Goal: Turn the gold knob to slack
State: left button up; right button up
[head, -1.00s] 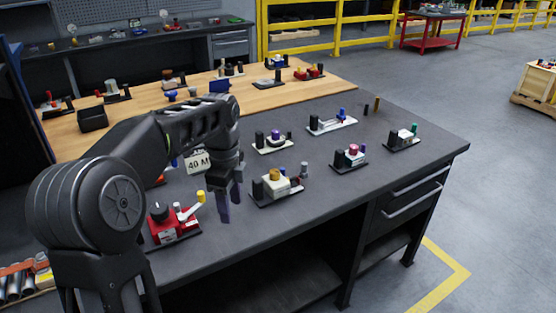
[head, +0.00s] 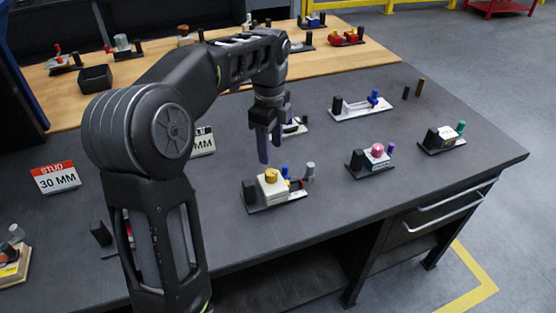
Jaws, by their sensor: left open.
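The gold knob (head: 271,175) sits on top of a cream block (head: 272,188) on a black base plate (head: 257,207), near the front of the dark table. A black post stands at the block's left; a blue part and a grey cylinder (head: 310,170) stand at its right. My left gripper (head: 268,148) points down from above, just behind and above the gold knob in the picture, with dark purple fingers. It is open and holds nothing. I cannot tell the exact gap between fingertips and knob. My right gripper is not in view.
A unit with a pink knob (head: 377,150) stands to the right, and one with a teal part (head: 461,127) farther right. A white-plated unit with a blue knob (head: 374,97) is behind. Bare tabletop lies in front.

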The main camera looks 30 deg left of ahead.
aim_at(271, 172)
pick_arm(q)
jog(key=shift+s, duration=0.15)
jog(key=shift+f, duration=0.45)
notch_tip(271, 172, down, 7)
jog(key=shift+r+p, duration=0.1)
jog(key=shift+p, duration=0.35)
grip_shut()
